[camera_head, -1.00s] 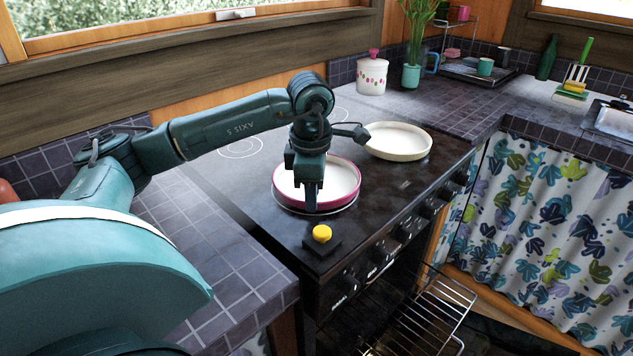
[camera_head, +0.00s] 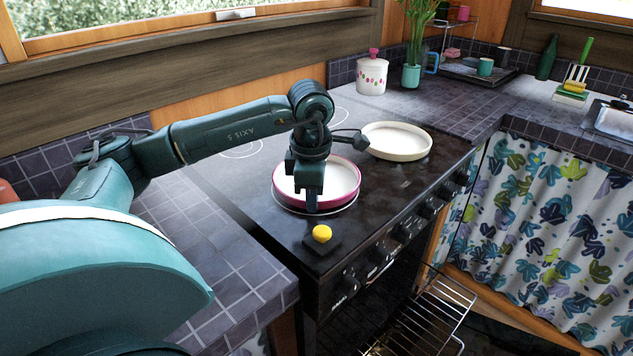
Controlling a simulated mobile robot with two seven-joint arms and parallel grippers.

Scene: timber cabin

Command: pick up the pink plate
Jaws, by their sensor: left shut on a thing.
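The pink plate (camera_head: 345,191), with a pink outer rim and white inside, is at the front left burner ring of the dark stove. My left gripper (camera_head: 312,208) points down at the plate's near edge and is shut on it. The gripper hides part of the plate's near side and inside. I cannot tell whether the plate is clear of the stove top. My right gripper is not in view.
A cream plate (camera_head: 398,142) lies behind and to the right on the stove. A yellow knob-like thing (camera_head: 322,233) on a dark block stands just in front of the pink plate. The oven below is open with a rack (camera_head: 437,312) out. A white canister (camera_head: 371,75) stands at the back.

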